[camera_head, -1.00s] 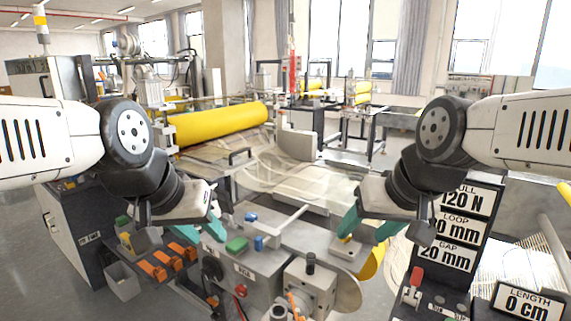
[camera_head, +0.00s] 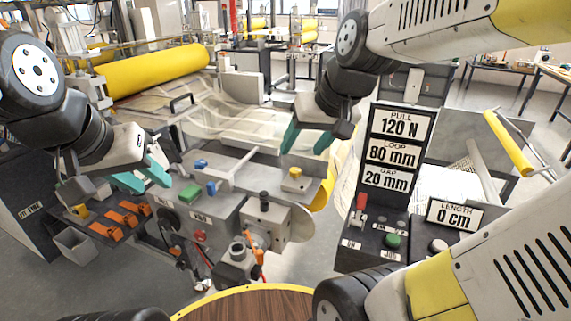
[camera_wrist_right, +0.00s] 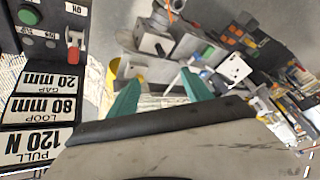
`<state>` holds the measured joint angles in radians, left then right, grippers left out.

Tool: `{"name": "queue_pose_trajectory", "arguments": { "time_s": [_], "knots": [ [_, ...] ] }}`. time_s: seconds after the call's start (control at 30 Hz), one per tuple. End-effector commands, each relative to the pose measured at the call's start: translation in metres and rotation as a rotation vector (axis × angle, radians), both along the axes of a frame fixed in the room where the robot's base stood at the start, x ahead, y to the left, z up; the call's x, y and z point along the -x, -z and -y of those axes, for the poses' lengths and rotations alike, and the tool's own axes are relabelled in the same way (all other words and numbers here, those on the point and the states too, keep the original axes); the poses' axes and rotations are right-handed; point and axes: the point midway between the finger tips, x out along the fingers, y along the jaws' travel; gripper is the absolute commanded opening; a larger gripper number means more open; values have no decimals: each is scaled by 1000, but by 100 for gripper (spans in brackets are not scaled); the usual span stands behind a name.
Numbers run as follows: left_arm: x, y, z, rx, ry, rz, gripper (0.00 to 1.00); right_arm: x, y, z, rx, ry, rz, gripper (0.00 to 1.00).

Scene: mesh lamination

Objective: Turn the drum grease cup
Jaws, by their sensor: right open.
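I cannot tell for sure which part is the drum grease cup. Candidates on the grey machine (camera_head: 215,212) are a black-topped post (camera_head: 264,203) on a metal block, a grey round cup-like fitting (camera_head: 238,252) in front of it, and a yellow knob (camera_head: 295,172) on a small plate. My right gripper (camera_head: 302,152) is open and empty, above and close to the yellow knob; its teal fingers also show apart in the right wrist view (camera_wrist_right: 163,76). My left gripper (camera_head: 155,185) is open and empty at the machine's left, near a green block (camera_head: 190,193).
A control stand (camera_head: 372,230) with PULL, LOOP and GAP signs, a red lever (camera_head: 361,203) and a green button (camera_head: 392,241) stands to the right. Orange clips (camera_head: 122,215) lie at left. A round wooden top (camera_head: 245,304) is at the front. A yellow roll (camera_head: 155,72) lies behind.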

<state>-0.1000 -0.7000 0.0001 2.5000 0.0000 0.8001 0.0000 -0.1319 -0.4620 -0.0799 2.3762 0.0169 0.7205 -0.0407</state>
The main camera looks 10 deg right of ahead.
Motion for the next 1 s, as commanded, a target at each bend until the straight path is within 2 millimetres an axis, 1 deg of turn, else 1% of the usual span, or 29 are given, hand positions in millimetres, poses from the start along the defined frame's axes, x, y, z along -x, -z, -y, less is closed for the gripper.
{"name": "queue_pose_trajectory", "arguments": {
  "time_s": [0.03,0.1,0.17,0.2,0.27,0.3,0.37,0.4,0.5,0.6,0.7,0.87,1.0],
  "knots": [
    [0,0,0,0,0,0,36,-23,7,2,-1,2,-22,58],
    [0,0,0,0,0,0,36,-53,17,6,3,10,-37,58],
    [0,0,0,0,0,0,36,-79,28,10,10,17,-50,58],
    [0,0,0,0,0,0,36,-96,36,13,18,23,-58,58],
    [0,0,0,0,0,0,36,-121,52,18,33,31,-71,58],
    [0,0,0,0,0,0,36,-137,63,21,45,35,-79,58],
    [0,0,0,0,0,0,36,-160,80,26,69,42,-89,58],
    [0,0,0,0,0,0,36,-175,93,30,87,45,-95,58],
    [0,0,0,0,0,0,36,-204,122,38,129,50,-107,58],
    [0,0,0,0,0,0,36,-224,144,44,165,51,-113,58],
    [0,0,0,0,0,0,36,-235,158,48,188,52,-116,58],
    [0,0,0,0,0,0,36,-243,170,51,200,51,-118,58],
    [0,0,0,0,0,0,36,-250,189,50,199,51,-120,58]
  ]
}}
